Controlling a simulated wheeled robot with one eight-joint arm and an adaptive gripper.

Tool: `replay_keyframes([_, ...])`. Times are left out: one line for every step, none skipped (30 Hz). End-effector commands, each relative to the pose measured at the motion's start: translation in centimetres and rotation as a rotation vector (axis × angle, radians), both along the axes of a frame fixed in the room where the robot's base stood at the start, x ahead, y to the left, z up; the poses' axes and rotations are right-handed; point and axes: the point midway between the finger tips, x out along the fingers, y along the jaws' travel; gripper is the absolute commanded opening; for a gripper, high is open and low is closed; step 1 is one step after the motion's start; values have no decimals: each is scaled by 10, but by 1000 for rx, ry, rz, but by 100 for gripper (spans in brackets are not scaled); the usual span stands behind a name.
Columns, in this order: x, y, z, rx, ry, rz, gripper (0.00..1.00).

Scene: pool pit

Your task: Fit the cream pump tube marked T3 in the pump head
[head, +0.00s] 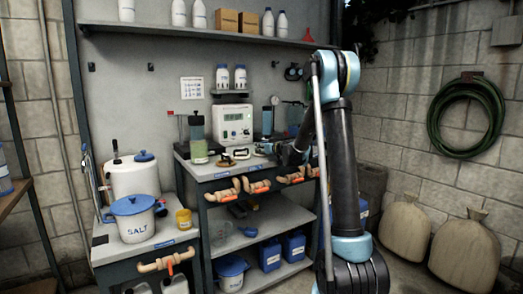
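A white box-shaped unit with a green display (232,122) stands at the back of the grey bench; I cannot tell for sure that it holds the pump head. Small pale and brownish parts (228,161) lie on the bench top in front of it. The cream tube and the T3 mark are too small to make out. My arm reaches in from the right, and my gripper (281,153) is low over the right part of the bench, to the right of the unit. It is small and dark, so I cannot tell its opening or whether it holds anything.
A clear cylinder with green liquid (198,140) stands left of the unit. Bottles (223,77) sit on a small shelf above it. Pipes with orange handles (258,186) run along the bench front. A blue-lidded SALT tub (134,218) stands on the lower left bench.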

Motion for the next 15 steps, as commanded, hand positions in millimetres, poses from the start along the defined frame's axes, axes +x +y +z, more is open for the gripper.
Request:
replay_keyframes([0, 0, 0, 0, 0, 0, 31])
replay_keyframes([0, 0, 0, 0, 0, 0, 31])
replay_keyframes([0, 0, 0, 0, 0, 0, 31])
replay_keyframes([0, 0, 0, 0, 0, 0, 31])
replay_keyframes([0, 0, 0, 0, 0, 0, 31])
replay_keyframes([0, 0, 0, 0, 0, 0, 31])
replay_keyframes([0, 0, 0, 0, 0, 0, 31])
replay_keyframes([0, 0, 0, 0, 0, 0, 31])
replay_keyframes([0, 0, 1, 0, 0, 0, 31])
replay_keyframes([0, 0, 2, 0, 0, 0, 31])
replay_keyframes([-1, -1, 2, 0, 0, -1, 31])
replay_keyframes([-3, -3, 2, 0, 0, -1, 31])
replay_keyframes([-5, -4, 2, 0, 0, -1, 31])
replay_keyframes([-7, -6, 3, 0, 0, -2, 31])
replay_keyframes([-11, -9, 4, 0, 0, -2, 31])
